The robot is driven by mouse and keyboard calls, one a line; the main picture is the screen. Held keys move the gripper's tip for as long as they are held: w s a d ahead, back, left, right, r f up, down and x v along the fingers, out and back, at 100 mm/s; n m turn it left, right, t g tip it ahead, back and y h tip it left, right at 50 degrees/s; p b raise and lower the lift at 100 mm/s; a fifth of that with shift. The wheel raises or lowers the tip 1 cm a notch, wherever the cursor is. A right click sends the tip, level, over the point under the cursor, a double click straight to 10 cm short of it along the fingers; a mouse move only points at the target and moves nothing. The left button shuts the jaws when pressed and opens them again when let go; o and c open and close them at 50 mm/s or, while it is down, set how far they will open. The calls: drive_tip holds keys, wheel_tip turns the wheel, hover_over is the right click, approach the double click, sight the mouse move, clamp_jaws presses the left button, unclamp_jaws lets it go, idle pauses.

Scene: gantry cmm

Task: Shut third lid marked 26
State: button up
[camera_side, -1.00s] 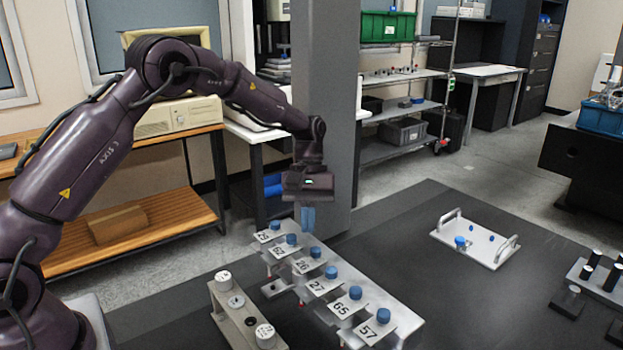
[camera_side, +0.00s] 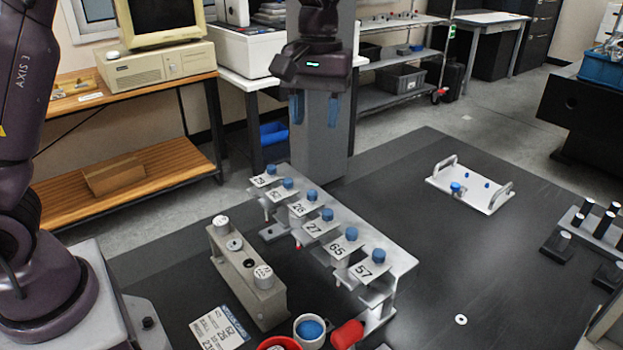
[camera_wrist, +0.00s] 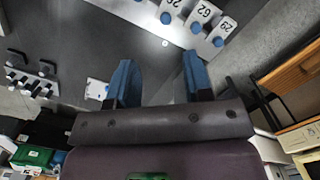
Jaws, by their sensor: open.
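A silver rack (camera_side: 378,243) on the dark table carries a row of numbered plates, each with a blue knob. The plate marked 26 (camera_side: 299,208) is third from the far end, between 62 and 27, with its blue knob (camera_side: 312,194) beside the number. I cannot tell clearly whether its lid is open or shut. My gripper (camera_side: 315,110) is open and empty, high above and behind the far end of the rack. In the wrist view its two blue fingers (camera_wrist: 157,70) stand apart. There the rack (camera_wrist: 148,12) lies beyond the fingers, with 29 and 62 readable.
A grey block with white-topped cylinders (camera_side: 246,272) stands left of the rack. A red cup, a white cup (camera_side: 309,330) and a printed card (camera_side: 219,328) are at the front. A handled tray (camera_side: 470,188) sits to the right. A grey column (camera_side: 321,150) stands behind.

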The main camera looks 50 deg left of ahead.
sight(312, 193)
drive_tip(key=shift+t+y, duration=0.3)
drive_tip(key=shift+t, duration=0.1)
drive_tip(key=f, duration=1.4)
drive_tip(key=shift+a+f, duration=0.2)
drive_tip(key=shift+a, duration=0.2)
